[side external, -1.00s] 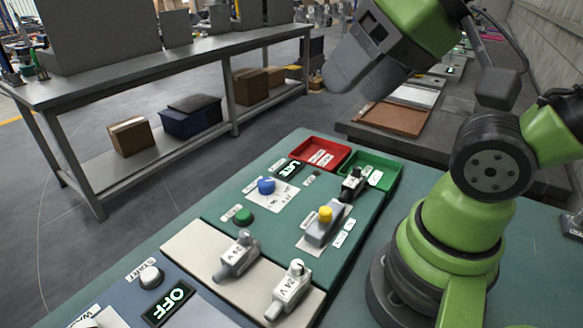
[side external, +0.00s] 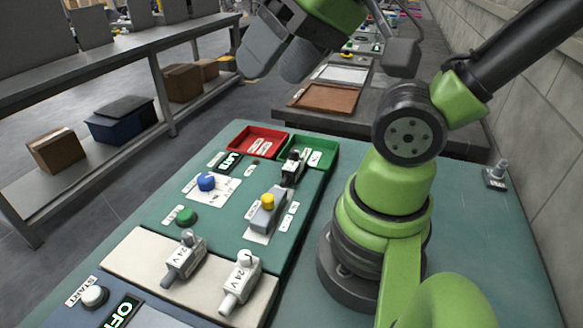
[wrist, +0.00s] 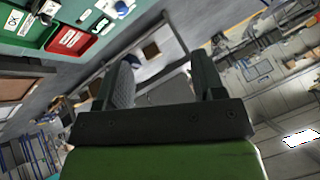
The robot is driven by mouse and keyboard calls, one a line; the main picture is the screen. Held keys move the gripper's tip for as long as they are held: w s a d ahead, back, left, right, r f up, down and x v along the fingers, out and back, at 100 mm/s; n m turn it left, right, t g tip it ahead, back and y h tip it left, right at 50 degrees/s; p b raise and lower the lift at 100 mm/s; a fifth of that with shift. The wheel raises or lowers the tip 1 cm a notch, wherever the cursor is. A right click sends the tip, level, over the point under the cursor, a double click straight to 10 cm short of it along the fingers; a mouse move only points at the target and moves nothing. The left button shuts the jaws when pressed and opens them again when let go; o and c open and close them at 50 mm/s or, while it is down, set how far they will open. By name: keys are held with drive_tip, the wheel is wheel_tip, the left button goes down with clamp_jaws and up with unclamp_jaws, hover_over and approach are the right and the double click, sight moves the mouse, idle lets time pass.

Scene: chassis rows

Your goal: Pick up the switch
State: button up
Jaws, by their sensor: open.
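The frames do not settle which part is the switch. A grey block with a yellow button (side external: 267,208) stands on the green panel in the side view. Two grey parts marked 24 V, one on the left (side external: 184,258) and one on the right (side external: 240,282), sit on the cream panel. A small black part (side external: 292,168) stands beside the green tray. My gripper (side external: 278,62) is open and empty, high above and beyond the panels. In the wrist view my gripper (wrist: 162,62) shows its two fingers apart with nothing between them.
A red tray (side external: 240,136) and a green tray (side external: 328,150) lie at the panel's far end. A blue knob (side external: 206,181) and a green button (side external: 186,216) stand on the panel. A grey bench (side external: 140,42) stands at the left, a wall at the right.

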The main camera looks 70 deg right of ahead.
drive_tip(key=w+d+f+m+g, duration=0.1)
drive_tip(key=d+f+m+g, duration=0.1)
drive_tip(key=d+f+m, duration=0.2)
drive_tip(key=w+d+f+m+g+h, duration=0.1)
drive_tip(key=w+d+f+m+g, duration=0.1)
drive_tip(key=d+f+m, duration=0.3)
drive_tip(key=w+d+f+m+g+h, duration=0.1)
drive_tip(key=w+d+f+m+g, duration=0.1)
drive_tip(key=d+f+m, duration=0.3)
drive_tip(key=shift+d+f+g, duration=0.6)
drive_tip(key=shift+d+f, duration=0.85)
hover_over(293, 163)
wheel_tip(293, 163, down, 4)
drive_tip(key=shift+w+a+f, duration=0.1)
drive_tip(key=shift+f, duration=2.95)
drive_tip(key=c, duration=1.1)
drive_tip(key=shift+r, duration=0.1)
